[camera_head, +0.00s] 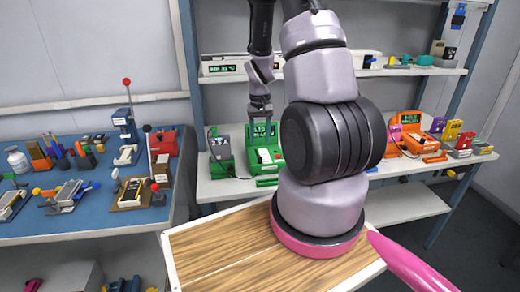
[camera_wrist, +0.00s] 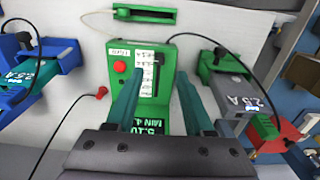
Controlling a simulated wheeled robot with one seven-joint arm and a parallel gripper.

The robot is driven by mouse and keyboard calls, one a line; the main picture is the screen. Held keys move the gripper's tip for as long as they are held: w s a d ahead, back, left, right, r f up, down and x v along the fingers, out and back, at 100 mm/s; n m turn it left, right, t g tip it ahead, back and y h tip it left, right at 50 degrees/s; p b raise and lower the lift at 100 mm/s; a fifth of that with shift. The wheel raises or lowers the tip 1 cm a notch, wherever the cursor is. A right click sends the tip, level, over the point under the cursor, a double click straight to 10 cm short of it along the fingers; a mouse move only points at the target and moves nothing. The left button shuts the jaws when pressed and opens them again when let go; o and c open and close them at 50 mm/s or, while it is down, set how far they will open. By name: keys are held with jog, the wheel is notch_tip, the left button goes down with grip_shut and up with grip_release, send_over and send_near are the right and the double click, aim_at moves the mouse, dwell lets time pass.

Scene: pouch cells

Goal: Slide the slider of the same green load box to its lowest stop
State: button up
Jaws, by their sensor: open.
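The green load box (camera_wrist: 172,48) lies between my fingers in the wrist view. It has a red button (camera_wrist: 119,67), a white scale strip and a dark upright slot (camera_wrist: 157,85) for its slider. The slider knob's exact position is too small to tell. A display on the box is partly hidden by my fingers and gripper body. In the head view the green load box (camera_head: 264,157) stands on the shelf below my gripper (camera_head: 260,107). My gripper (camera_wrist: 157,76) is open and empty in the wrist view, with one finger on either side of the slot.
A grey cell in a green holder (camera_wrist: 222,72) sits right of the box, and a blue device (camera_wrist: 40,60) sits left. A green bar (camera_wrist: 144,14) lies beyond. Orange devices (camera_head: 408,138) share the shelf. A blue table (camera_head: 60,226) with several tools stands at left.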

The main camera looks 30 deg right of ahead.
jog(key=shift+r, duration=1.6)
jog(key=s+a+r+t, duration=0.1)
jog(key=a+r+t, duration=0.15)
jog(key=r, duration=0.65)
jog(key=s+a+r+t, duration=0.1)
jog(key=s+a+r, duration=0.15)
jog(key=r, duration=0.65)
jog(key=s+a+r+m+t+y, duration=0.1)
jog(key=s+a+r+t+y, duration=0.1)
jog(key=s+a+r, duration=0.5)
jog(key=s+r+t, duration=0.1)
jog(key=s+r, duration=0.5)
jog(key=r, duration=0.1)
jog(key=shift+a+r+t, duration=0.2)
jog(key=shift+r+t, duration=0.15)
jog(key=shift+w+d, duration=0.1)
jog(key=shift+d, duration=0.05)
